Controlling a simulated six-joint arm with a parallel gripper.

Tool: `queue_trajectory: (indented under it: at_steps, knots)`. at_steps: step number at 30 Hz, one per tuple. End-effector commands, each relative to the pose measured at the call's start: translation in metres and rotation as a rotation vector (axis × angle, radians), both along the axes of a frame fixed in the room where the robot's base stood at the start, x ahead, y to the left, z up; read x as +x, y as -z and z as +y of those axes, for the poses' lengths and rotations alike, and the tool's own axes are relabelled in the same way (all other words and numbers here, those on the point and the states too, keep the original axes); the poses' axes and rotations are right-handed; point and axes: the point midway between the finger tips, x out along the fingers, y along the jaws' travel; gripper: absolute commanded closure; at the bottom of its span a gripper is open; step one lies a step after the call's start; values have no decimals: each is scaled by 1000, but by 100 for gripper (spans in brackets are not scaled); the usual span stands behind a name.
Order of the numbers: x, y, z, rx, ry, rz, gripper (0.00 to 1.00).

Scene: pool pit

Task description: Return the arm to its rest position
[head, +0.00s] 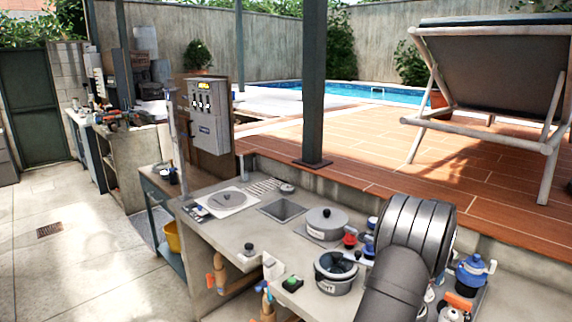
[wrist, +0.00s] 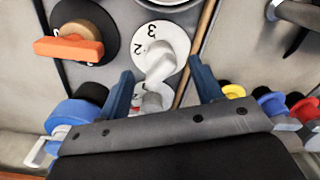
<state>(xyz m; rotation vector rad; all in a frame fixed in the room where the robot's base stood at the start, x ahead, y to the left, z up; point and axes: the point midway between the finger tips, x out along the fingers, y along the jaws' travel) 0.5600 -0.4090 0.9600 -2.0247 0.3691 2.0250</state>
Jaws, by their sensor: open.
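My gripper (wrist: 160,95) shows in the wrist view with its two blue fingers spread apart. Between and beyond the fingers is a white numbered dial with a white handle (wrist: 158,62). I cannot tell whether the fingers touch it; nothing appears clamped. In the head view my own grey arm covers the lower right, and the gripper itself is hidden there.
An orange-handled valve (wrist: 70,45) and a blue fitting (wrist: 75,122) lie left of the fingers. Yellow, blue and red caps (wrist: 268,98) lie right. In the head view, the concrete counter (head: 240,235) carries a round lid (head: 326,222) and a grey pot (head: 336,272).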

Motion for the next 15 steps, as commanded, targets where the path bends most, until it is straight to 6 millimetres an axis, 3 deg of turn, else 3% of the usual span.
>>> queue_trajectory:
  at_steps: [15]
  knots:
    - [0, 0, 0, -1, 387, -1, 40]
